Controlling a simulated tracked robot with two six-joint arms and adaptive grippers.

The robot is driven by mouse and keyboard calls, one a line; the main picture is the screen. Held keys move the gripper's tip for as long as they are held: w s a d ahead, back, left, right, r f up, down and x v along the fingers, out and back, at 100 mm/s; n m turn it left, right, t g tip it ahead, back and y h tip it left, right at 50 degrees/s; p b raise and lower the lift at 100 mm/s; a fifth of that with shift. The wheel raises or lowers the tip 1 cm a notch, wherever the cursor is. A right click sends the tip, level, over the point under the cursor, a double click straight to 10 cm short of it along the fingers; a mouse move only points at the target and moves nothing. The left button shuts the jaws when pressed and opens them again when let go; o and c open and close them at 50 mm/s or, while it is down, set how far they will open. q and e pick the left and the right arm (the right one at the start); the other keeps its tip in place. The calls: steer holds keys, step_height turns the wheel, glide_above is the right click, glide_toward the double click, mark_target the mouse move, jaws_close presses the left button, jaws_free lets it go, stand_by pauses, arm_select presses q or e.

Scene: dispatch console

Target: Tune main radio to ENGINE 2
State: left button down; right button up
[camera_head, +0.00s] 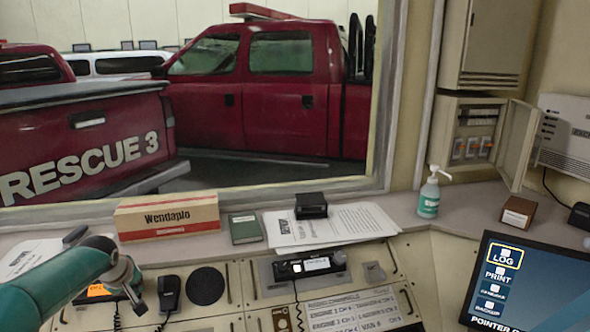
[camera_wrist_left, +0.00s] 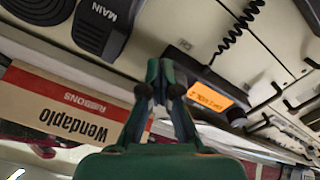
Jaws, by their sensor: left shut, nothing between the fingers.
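A radio with a lit orange display (camera_head: 98,291) sits at the left of the console, partly hidden by my left arm. Its orange display (camera_wrist_left: 210,96) also shows in the left wrist view, with text too small to read surely. A dark handset (camera_head: 168,291) to its right bears the label MAIN in the left wrist view (camera_wrist_left: 108,22). My left gripper (camera_head: 138,304) is shut and empty beside the orange-lit radio, between it and the handset in the head view. Its closed fingertips (camera_wrist_left: 163,72) show in the left wrist view; contact cannot be told. My right gripper is not in view.
Another radio (camera_head: 311,264) with a white display stands mid-console. A channel list plate (camera_head: 352,310) lies in front of it. A round speaker (camera_head: 205,286), Wendaplo box (camera_head: 167,217), green sanitizer bottle (camera_head: 429,197) and monitor (camera_head: 535,280) are around. A coiled cord (camera_wrist_left: 238,30) is near the radio.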

arm_select(q)
steer(key=v, duration=0.5)
steer(key=shift+s+d+r, duration=0.15)
steer(key=shift+s+r, duration=0.1)
steer(key=shift+s, duration=0.05)
steer(key=shift+w+a+f+b, duration=0.35)
steer(key=shift+a+f+b, duration=0.05)
steer(key=shift+f+b, duration=0.5)
steer(key=shift+w+a+f+b, duration=0.4)
steer(key=shift+f+b, duration=0.45)
steer(key=shift+f, duration=0.15)
steer(key=shift+w+a+f+b, duration=0.3)
steer(key=shift+a+f+b, duration=0.1)
steer(key=shift+f+b, duration=0.5)
steer(key=shift+w+a+r+p, duration=0.1)
steer(key=shift+r+p, duration=0.05)
steer(key=shift+p, duration=0.15)
